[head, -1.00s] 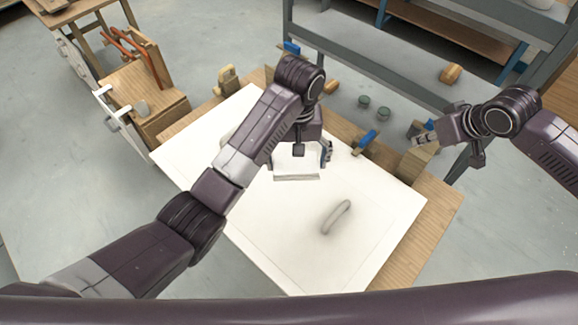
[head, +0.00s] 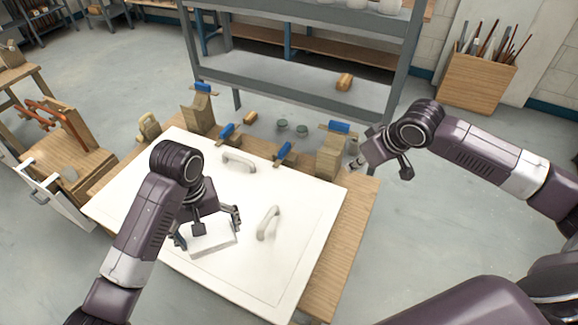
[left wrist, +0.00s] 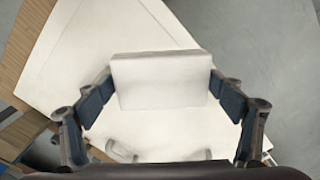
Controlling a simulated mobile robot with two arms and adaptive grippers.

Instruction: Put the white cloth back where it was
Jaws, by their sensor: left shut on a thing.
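The white cloth (head: 212,238) is a folded white block in the jaws of my left gripper (head: 208,232). In the left wrist view the cloth (left wrist: 160,82) spans between the two fingers of my left gripper (left wrist: 165,95), which are shut on it at both sides. It is over the white panel (head: 150,225); I cannot tell whether it touches the panel. My right gripper (head: 358,163) is beyond the panel's right corner, over the wooden block there; its finger gap is too small to read.
Two pale curved handles (head: 268,222) (head: 239,161) stand on the panel. Wooden blocks with blue-topped clamps (head: 228,132) line the table's far edge. A grey shelf rack (head: 300,70) stands behind. A side bench with an orange clamp (head: 40,120) is at the left.

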